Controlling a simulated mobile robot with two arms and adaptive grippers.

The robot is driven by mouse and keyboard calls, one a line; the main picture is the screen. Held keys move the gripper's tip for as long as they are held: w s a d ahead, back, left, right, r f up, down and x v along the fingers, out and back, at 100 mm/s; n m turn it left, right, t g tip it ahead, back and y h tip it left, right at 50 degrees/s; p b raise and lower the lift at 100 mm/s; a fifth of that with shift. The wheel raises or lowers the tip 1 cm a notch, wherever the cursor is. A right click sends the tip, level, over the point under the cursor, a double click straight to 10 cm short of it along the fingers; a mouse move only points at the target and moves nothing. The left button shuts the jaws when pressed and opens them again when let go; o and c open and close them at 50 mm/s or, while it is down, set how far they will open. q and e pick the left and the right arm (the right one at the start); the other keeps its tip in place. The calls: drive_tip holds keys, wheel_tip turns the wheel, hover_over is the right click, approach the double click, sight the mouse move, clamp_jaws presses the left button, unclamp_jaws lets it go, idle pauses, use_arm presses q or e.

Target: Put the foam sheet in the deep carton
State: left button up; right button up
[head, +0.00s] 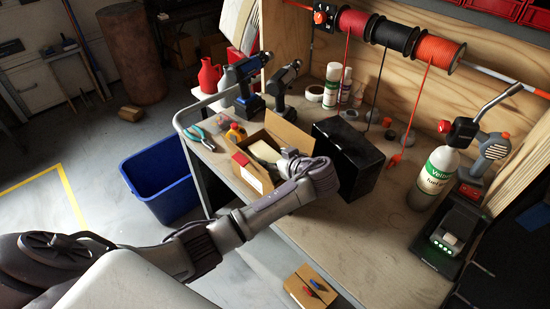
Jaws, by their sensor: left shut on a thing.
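An open cardboard carton (284,133) stands on the workbench with its flaps up. A pale, flat piece that looks like the foam sheet (264,152) shows at the carton's opening, tilted. My left gripper (284,161) is at the near right side of the carton, shut on the pale sheet's edge. My own wrist and fingers hide part of the sheet and the carton's near right side. I cannot tell whether the sheet touches the carton's floor. My right gripper is not in view.
A black box (349,156) stands close to the right of the carton. Two power drills (249,88) stand behind it, and pliers (203,138) lie to its left. A blue bin (160,178) is on the floor at left. The bench front (330,228) is clear.

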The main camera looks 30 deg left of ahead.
use_arm(q)
drive_tip(key=shift+f, duration=0.25)
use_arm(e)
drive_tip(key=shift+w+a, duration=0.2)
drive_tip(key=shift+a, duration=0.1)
use_arm(q)
drive_tip(key=shift+f+b, duration=0.55)
drive_tip(key=shift+f, duration=0.05)
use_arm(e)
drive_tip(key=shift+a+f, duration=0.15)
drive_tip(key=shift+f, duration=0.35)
use_arm(q)
drive_tip(key=o, duration=0.9)
drive_tip(key=shift+o, duration=0.2)
